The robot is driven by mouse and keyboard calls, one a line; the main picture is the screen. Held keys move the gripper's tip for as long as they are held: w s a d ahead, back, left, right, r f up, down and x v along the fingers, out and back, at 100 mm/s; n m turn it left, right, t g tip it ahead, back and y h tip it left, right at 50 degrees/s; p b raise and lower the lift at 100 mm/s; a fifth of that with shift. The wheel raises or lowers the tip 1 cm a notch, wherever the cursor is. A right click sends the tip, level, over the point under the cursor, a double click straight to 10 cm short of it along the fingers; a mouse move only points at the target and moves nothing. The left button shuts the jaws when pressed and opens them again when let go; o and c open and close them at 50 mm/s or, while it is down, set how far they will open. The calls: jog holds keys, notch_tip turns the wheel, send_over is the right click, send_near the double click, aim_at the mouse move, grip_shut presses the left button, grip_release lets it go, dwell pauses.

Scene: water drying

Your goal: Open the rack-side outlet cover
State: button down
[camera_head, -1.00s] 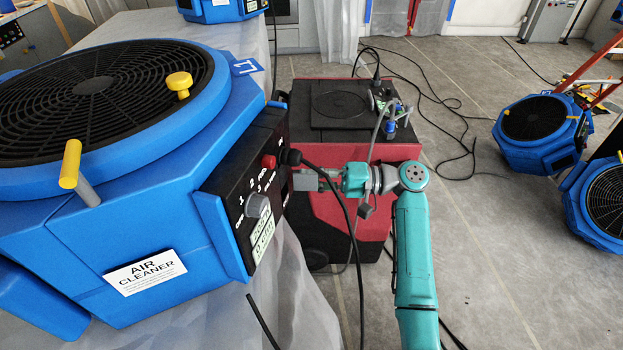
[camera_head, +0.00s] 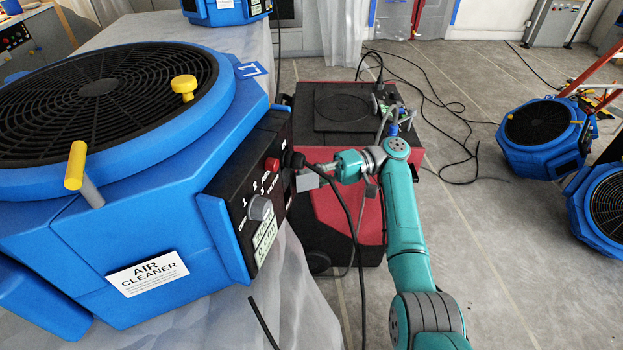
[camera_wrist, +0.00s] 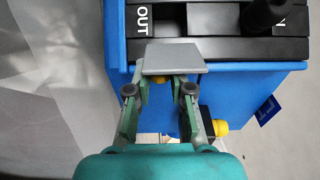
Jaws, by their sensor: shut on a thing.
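The blue air cleaner (camera_head: 130,250) has a black control panel with a cover at its far end. In the wrist view, this cover is a flat grey flap (camera_wrist: 175,60) beside the panel's "OUT" label (camera_wrist: 143,18). My gripper (camera_wrist: 160,82) is shut on the flap, whose plate hides the fingertips. In the head view, the grey flap (camera_head: 307,182) is small and tilted, standing out from the panel at my gripper (camera_head: 318,170). The outlet behind it is not clearly visible.
A black plug (camera_head: 293,159) with a hanging cable (camera_head: 345,212) sits on the panel close to my gripper. A red and black machine (camera_head: 345,215) stands behind my arm.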

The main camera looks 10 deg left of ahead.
dwell(0.4)
jog(key=c, duration=1)
grip_release()
jog(key=shift+c, duration=0.2)
